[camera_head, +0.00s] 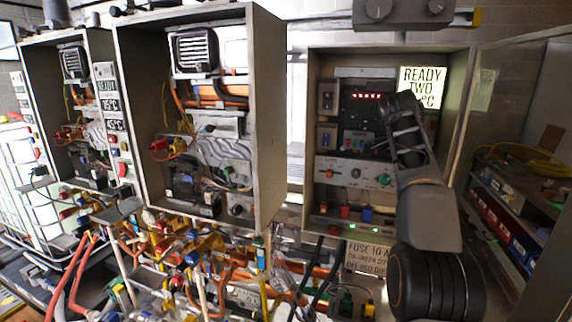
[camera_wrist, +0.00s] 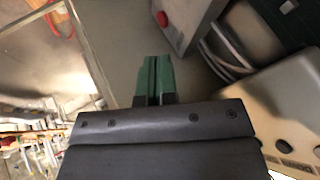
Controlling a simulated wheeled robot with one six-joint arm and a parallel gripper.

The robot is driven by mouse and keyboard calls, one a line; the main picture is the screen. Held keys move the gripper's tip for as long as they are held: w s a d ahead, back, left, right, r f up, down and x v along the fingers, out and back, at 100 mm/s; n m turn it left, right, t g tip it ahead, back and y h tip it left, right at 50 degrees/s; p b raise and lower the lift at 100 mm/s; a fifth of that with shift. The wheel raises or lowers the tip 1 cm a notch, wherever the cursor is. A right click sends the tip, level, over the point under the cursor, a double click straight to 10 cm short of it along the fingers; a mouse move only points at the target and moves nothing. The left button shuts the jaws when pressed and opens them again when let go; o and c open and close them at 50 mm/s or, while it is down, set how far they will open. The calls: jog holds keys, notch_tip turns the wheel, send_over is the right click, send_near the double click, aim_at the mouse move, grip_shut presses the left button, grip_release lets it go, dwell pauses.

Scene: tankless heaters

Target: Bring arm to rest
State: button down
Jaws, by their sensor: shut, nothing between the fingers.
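My arm (camera_head: 425,215) rises at the right of the head view, in front of the open right-hand control cabinet (camera_head: 312,130). It reaches up and away, and its dark far end covers part of the cabinet's inside and sign. I cannot make out the fingertips in the head view. In the wrist view my gripper (camera_wrist: 154,62) shows two green fingers pressed together, shut and empty. A red round button (camera_wrist: 162,19) on a grey surface lies just beyond the fingertips, apart from them as far as I can tell.
Two more open cabinets (camera_head: 262,110) with wiring stand to the left. A lit "READY TWO" sign (camera_head: 422,80) hangs inside the right cabinet. Below are crowded pipes and cables (camera_head: 215,275). Shelves with coloured bins (camera_head: 500,215) stand at far right. Dark hoses (camera_wrist: 225,55) run close beside the gripper.

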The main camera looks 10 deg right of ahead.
jog(key=a+f+n+y, duration=0.2)
jog(key=a+f+n, duration=0.1)
jog(key=f+n, duration=0.35)
jog(key=a+f+n+y, duration=0.1)
jog(key=a+f+n, duration=0.3)
jog(key=f+n, duration=0.25)
jog(key=s+a+f+n+y+b, duration=0.1)
jog(key=s+a+f+n, duration=0.1)
jog(key=s+a+f, duration=0.3)
jog(key=s+a+f+n+t+y+b, duration=0.1)
jog(key=s+a+f, duration=0.4)
jog(key=s, duration=0.6)
jog(key=s+a+f+n+y+b, duration=0.1)
jog(key=s+a+f+n+b, duration=0.1)
jog(key=s+a+f+n, duration=0.2)
jog(key=s+a+f, duration=0.2)
jog(key=s, duration=0.2)
jog(key=shift+s+f+n+y, duration=0.15)
jog(key=shift+s+n+y, duration=0.15)
jog(key=shift+s+n, duration=0.1)
